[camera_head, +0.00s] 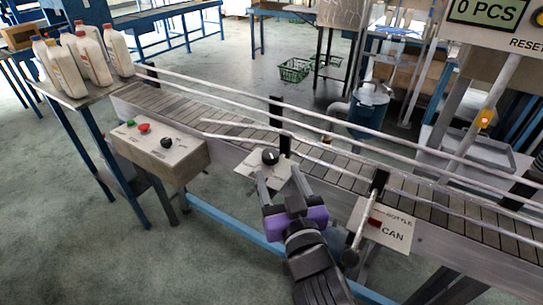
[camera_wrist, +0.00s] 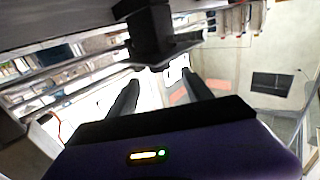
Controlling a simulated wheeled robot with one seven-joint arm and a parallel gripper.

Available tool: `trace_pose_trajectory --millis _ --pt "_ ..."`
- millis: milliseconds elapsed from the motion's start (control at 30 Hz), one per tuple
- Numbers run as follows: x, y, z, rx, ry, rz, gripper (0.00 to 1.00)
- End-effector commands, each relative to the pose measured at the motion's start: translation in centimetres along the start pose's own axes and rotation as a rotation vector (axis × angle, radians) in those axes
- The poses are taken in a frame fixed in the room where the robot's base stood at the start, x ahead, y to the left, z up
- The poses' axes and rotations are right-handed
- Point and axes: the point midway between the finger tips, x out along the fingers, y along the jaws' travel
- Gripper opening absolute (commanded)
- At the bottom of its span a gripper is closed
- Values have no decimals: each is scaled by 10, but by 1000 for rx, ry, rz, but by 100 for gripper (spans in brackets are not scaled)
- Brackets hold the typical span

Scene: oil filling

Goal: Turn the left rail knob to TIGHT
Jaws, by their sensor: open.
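The left rail knob (camera_head: 270,157) is a round black knob with a light pointer mark on a pale plate (camera_head: 252,170) at the near side of the conveyor. Any lettering on the plate is too small or hidden to read. My gripper (camera_head: 279,169) is open and empty, with its two fingers pointing at the plate just in front of the knob. Whether a finger touches the knob I cannot tell. In the wrist view the open fingers (camera_wrist: 160,78) reach toward a bright area below a black block (camera_wrist: 150,35), which I cannot clearly identify.
The slatted conveyor (camera_head: 190,112) with guide rails runs behind the knob. A control box (camera_head: 160,150) with buttons stands left. A BOTTLE/CAN plate (camera_head: 392,228) with a lever (camera_head: 352,250) is close on the right. White bottles (camera_head: 65,70) stand on a side table.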

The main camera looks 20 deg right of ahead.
Motion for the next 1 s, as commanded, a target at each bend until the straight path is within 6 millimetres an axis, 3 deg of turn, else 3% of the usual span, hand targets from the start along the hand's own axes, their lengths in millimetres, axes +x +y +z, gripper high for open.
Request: trace_pose_trajectory --millis 400,800,1000 --pt "58 0 -2 -1 2 0 59" --pt "66 0 -1 0 2 -1 59" --pt "66 0 -1 -1 2 -1 20"
